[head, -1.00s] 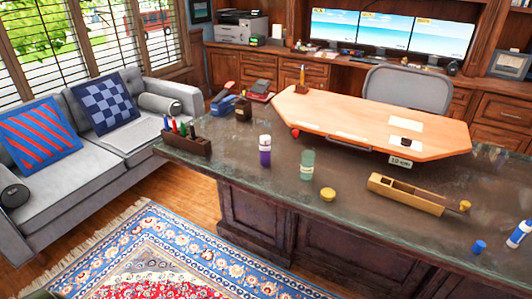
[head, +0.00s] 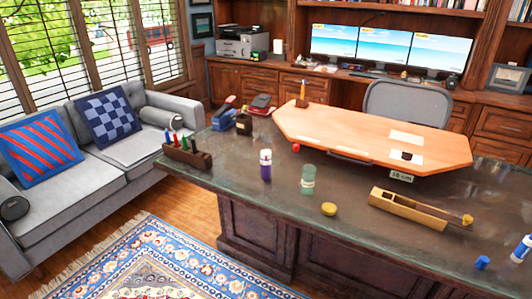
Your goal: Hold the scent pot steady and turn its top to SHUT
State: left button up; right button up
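No gripper of mine is in view. Two small upright containers stand on the dark stone desk top (head: 235,190), left of its middle. One is a purple container (head: 266,172) with a white upper part. The other is a green container (head: 308,186) with a pale band, just right of it. I cannot tell for sure which is the scent pot, and no SHUT mark is readable at this size. A round yellow lid-like piece (head: 329,209) lies on the desk in front of the green container.
A wooden board (head: 360,133) covers the desk's far side. A long wooden box (head: 410,210) lies right of the yellow piece. A pen block (head: 188,156) sits at the left corner; a blue cap (head: 482,262) and a white-and-blue tube (head: 521,249) lie at right.

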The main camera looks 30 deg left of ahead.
aim_at(266, 154)
jog(key=i+j+z, duration=0.1)
jog(key=j, duration=0.5)
jog(key=i+j+z, duration=0.1)
jog(key=j, duration=0.5)
jog(key=i+j+z, duration=0.1)
jog(key=j, duration=0.5)
jog(key=i+j+z, duration=0.1)
jog(key=j, duration=0.55)
jog(key=i, duration=0.05)
